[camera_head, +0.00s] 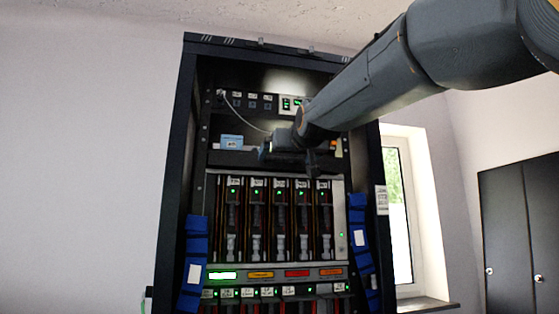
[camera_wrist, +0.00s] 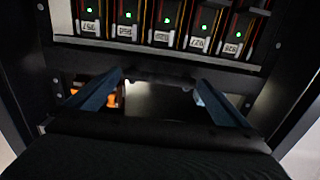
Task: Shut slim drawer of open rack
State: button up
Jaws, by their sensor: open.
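The open black rack (camera_head: 172,190) stands upright in front of me in the head view. A dark slim band (camera_head: 232,160) crosses it above the row of modules; it looks like the slim drawer, but I cannot tell how far out it stands. My gripper (camera_head: 288,156) is in front of the right part of this band and hides some of it. In the wrist view my gripper (camera_wrist: 158,82) shows two blue-grey fingers spread apart with nothing between them. That view is upside down, with the module row beyond the fingertips. I cannot tell whether the fingers touch the rack.
Several modules with green lights (camera_head: 255,220) fill the rack below the band. A light blue box (camera_head: 231,142) sits above it at left. Blue bundles hang at the left (camera_head: 194,262) and right (camera_head: 359,245) posts. A window (camera_head: 398,215) and dark cabinet (camera_head: 510,230) are at right.

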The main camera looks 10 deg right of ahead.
aim_at(285, 158)
jog(key=c, duration=1.3)
jog(key=shift+w+r+p, duration=0.15)
jog(key=shift+w+p, duration=0.3)
jog(key=shift+w, duration=1.4)
jog(key=o, duration=1.1)
jog(key=shift+o, duration=1)
jog(key=shift+w, duration=0.15)
